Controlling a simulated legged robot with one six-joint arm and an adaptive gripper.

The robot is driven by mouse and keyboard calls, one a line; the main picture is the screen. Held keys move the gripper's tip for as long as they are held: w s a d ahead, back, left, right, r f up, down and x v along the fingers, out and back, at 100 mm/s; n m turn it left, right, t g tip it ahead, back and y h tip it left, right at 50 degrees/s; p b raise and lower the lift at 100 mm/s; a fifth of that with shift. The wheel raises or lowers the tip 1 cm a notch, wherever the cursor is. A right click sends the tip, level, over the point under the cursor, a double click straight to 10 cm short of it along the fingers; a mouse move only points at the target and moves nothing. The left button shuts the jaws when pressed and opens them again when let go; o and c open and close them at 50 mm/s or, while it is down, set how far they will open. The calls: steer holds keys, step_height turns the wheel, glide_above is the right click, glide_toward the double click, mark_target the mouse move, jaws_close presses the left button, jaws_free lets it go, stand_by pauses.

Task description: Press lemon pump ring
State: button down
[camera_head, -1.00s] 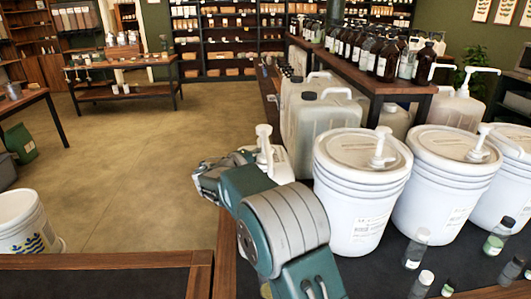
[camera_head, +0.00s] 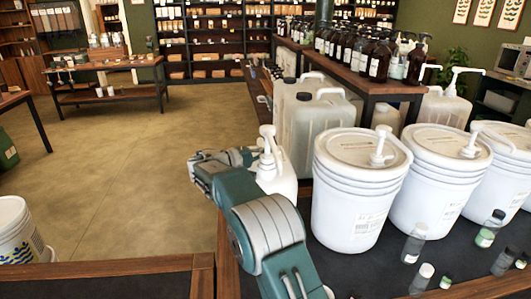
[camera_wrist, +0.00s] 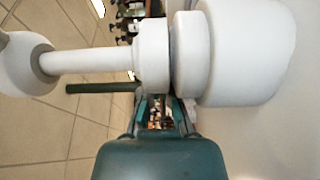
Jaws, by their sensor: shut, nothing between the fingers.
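A white pump (camera_head: 268,143) stands on a white container (camera_head: 280,178) just behind my arm in the head view. No lemon label is legible. In the wrist view the pump lies sideways: its narrow stem (camera_wrist: 92,60), a ring-like collar (camera_wrist: 184,55) and a wide white body (camera_wrist: 245,50) run left to right across the top. My gripper (camera_wrist: 162,106) is shut and empty, just below the collar in that picture. I cannot tell whether it touches it.
White buckets with pumps (camera_head: 360,185) (camera_head: 437,180) stand right of my arm. Small bottles (camera_head: 414,243) stand in front of them. Jugs (camera_head: 318,130) and a shelf of dark bottles (camera_head: 377,60) are behind. Open floor (camera_head: 130,160) lies to the left.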

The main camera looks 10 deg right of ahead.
steer(key=shift+s+d+m+g+h, duration=0.1)
steer(key=shift+d+m+g+h, duration=0.3)
steer(key=shift+d+m+g, duration=0.7)
steer(key=shift+a+g, duration=0.25)
steer(key=shift+g, duration=0.25)
steer(key=shift+s+a+g, duration=0.1)
steer(key=shift+a+g, duration=0.15)
steer(key=shift+g, duration=0.15)
steer(key=shift+d+m, duration=0.25)
steer(key=shift+m, duration=0.05)
steer(key=shift+a, duration=0.1)
steer(key=a, duration=0.6)
steer(key=shift+s+a+f, duration=0.1)
steer(key=shift+s+a, duration=0.05)
steer(key=shift+a, duration=0.2)
steer(key=shift+s+a, duration=0.1)
steer(key=shift+a, duration=0.3)
